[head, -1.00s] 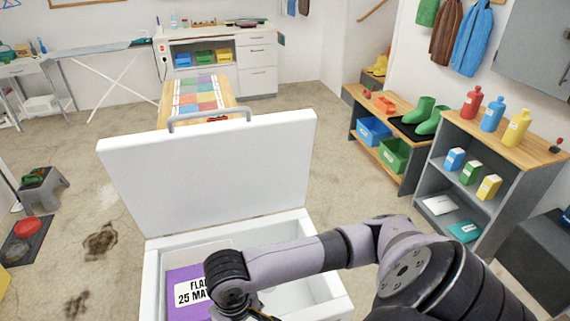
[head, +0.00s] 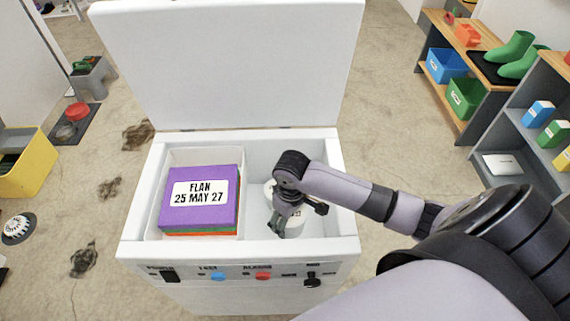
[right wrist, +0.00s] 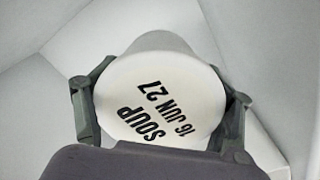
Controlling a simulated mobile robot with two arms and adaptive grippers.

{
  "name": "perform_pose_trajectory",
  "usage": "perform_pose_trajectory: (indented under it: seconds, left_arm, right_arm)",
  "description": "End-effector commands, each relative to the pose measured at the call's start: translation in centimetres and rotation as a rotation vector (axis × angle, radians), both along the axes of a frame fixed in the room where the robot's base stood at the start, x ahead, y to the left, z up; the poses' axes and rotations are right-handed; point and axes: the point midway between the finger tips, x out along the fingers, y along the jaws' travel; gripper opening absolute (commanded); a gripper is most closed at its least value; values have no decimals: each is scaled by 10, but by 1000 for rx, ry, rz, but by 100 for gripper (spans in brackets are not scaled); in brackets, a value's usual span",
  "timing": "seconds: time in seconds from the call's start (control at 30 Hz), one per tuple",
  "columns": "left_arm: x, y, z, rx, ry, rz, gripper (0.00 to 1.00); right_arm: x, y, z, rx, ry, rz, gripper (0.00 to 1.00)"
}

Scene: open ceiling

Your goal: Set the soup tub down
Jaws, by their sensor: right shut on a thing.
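The soup tub (right wrist: 160,85) is white and round, with "SOUP 16 JUN 27" on its lid in the right wrist view. My right gripper (right wrist: 160,110) is shut on it, with one finger on each side. In the head view the tub (head: 296,222) is inside the right compartment of the open white chest freezer (head: 335,247), partly hidden by my right gripper (head: 297,215). I cannot tell whether the tub touches the compartment floor. My left gripper is not in view.
A stack topped by a purple box (head: 205,220) labelled "FLAN 25 MAY 27" fills much of the left compartment. The raised lid (head: 225,65) stands behind. Shelves (head: 530,120) are at the right.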

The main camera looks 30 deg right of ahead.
Motion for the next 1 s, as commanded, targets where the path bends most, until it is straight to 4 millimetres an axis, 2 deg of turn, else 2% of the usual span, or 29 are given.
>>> perform_pose_trajectory:
  seconds: [0.03, 0.1, 0.3, 0.47, 0.73, 1.0]
  left_arm:
    - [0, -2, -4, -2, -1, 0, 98]
    - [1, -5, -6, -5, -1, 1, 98]
    - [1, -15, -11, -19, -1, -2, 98]
    - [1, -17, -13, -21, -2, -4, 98]
    - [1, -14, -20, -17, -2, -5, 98]
    - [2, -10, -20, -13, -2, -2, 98]
  right_arm:
    - [-1, 1, -15, 1, 3, -2, 15]
    - [-1, 1, -33, 1, 2, -2, 15]
    - [0, 1, -69, 1, -1, -1, 15]
    - [0, 1, -80, 0, -2, 0, 15]
    - [0, 1, -117, 1, -2, -2, 15]
    - [1, 1, -120, 1, -3, 0, 15]
